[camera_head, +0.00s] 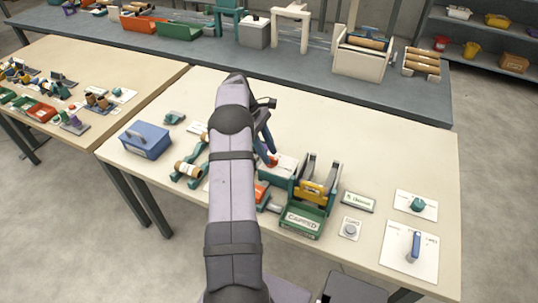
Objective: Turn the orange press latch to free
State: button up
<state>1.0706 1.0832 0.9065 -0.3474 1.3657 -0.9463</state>
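My arm runs up the middle of the view and covers part of the bench. My gripper (268,143) is behind it to the right, pointing down, with dark blue-grey fingers. A small orange-red part (271,160) shows at the fingertips; it may be the orange press latch, but I cannot tell whether the fingers touch it. Another orange part (261,192) shows lower, beside my arm and left of the green machine (305,221), which bears a sign and a yellow piece (313,190). Whether the fingers are open or shut is too small to see.
A blue box (146,140) and a teal stand with a roll (187,170) lie left of my arm. Right of the machine are a label plate (358,202), a round button (350,229), a teal knob (417,204) and a blue lever (413,246). The bench's back right is clear.

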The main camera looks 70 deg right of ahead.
jog(key=shift+b+v, duration=0.6)
jog(key=shift+v, duration=2.35)
jog(key=w+a+r+t+h, duration=0.1)
jog(key=w+a+r+t, duration=0.15)
jog(key=w+a, duration=1.25)
jog(key=s+a, duration=0.1)
jog(key=a, duration=1.8)
jog(key=s+a+f+t+y, duration=0.1)
jog(key=s+a+f, duration=0.3)
jog(key=s+a, duration=0.8)
jog(key=a+t, duration=0.1)
jog(key=a, duration=0.3)
